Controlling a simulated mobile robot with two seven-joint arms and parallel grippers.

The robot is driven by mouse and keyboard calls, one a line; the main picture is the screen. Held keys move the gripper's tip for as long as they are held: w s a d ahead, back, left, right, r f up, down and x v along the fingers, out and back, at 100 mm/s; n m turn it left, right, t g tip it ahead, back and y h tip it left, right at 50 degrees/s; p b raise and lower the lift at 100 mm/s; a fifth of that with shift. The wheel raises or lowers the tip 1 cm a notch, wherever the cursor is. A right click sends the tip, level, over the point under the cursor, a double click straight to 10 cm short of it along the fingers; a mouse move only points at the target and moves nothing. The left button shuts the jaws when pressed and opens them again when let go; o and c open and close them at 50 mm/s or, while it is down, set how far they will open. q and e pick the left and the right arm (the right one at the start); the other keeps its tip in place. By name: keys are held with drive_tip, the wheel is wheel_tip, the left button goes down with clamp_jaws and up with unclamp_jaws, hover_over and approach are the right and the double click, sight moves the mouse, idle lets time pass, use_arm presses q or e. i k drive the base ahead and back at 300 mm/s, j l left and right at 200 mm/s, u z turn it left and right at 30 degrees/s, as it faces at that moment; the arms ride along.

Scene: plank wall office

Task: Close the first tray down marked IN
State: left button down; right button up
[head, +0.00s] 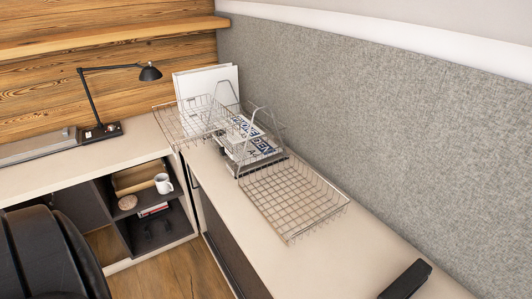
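A metal wire tray unit stands on the pale counter against the grey wall. One wire tray (318,215) juts toward the front right, empty, low over the counter. Another wire tray (180,126) juts to the left, beyond the counter's inner edge. Arched wire supports (262,112) rise between them. Printed papers or magazines (254,140) with large dark lettering lie in the middle of the unit. I cannot make out an IN mark on any tray. Which tray sits higher is hard to tell. Neither of my grippers is in view.
White folders (206,82) stand behind the trays. A black desk lamp (101,130) stands at the left. A black object (405,280) lies on the counter at the lower right. A black chair (40,255) and open shelves with a white mug (163,183) are below left.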

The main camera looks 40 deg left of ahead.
sight(174, 151)
drive_tip(key=u, duration=1.85)
